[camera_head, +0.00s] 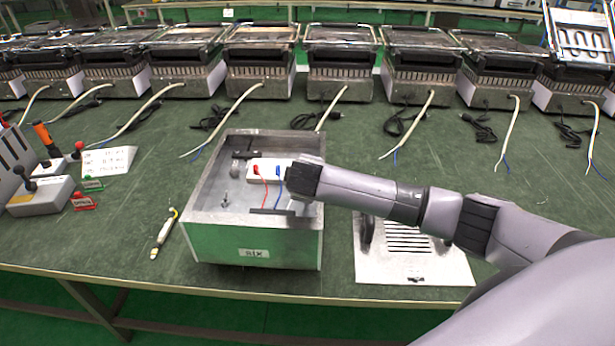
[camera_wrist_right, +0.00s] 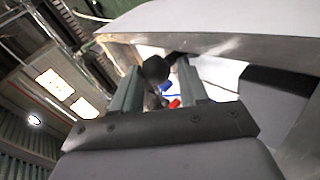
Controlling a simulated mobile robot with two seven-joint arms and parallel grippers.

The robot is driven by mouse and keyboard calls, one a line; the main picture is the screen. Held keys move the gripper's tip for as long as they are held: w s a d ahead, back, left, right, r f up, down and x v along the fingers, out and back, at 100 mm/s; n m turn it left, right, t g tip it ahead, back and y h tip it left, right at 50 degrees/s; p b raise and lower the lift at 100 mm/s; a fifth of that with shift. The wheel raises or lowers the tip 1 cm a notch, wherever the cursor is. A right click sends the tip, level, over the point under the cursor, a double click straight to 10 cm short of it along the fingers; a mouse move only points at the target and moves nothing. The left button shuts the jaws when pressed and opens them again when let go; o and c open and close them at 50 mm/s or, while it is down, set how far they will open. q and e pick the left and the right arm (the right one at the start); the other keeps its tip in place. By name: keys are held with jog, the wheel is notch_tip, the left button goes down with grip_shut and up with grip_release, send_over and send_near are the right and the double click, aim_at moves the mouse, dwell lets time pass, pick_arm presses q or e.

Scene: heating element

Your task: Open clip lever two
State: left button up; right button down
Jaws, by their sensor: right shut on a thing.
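An open metal box (camera_head: 252,254) with a green front and a label stands on the table. Inside it, a white connector block (camera_head: 264,168) carries a red wire (camera_head: 265,188) and a blue wire (camera_head: 278,180). My right gripper (camera_wrist_right: 158,75) is at the right side of the box, beside the block. In the right wrist view its fingers are closed around a dark rounded knob (camera_wrist_right: 155,68), seemingly a lever. Red and blue parts show just beyond the fingers. My gripper hides part of the block in the head view, so individual clip levers cannot be told apart. My left gripper is out of view.
A grey perforated plate (camera_head: 415,265) lies right of the box, under my right arm. A pen-like tool (camera_head: 163,233) lies to the left. A switch unit (camera_head: 40,193) stands further left. Several grills with loose cables line the back.

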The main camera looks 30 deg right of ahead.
jog(key=shift+s+d+f, duration=0.1)
jog(key=shift+d+f, duration=0.1)
jog(key=c, duration=1)
grip_release()
jog(key=o, duration=0.4)
jog(key=shift+f, duration=0.1)
jog(key=shift+a+r, duration=0.15)
jog(key=shift+r, duration=0.05)
jog(key=shift+r, duration=0.15)
jog(key=v, duration=0.6)
jog(key=shift+s+p, duration=0.3)
jog(key=shift+a, duration=0.15)
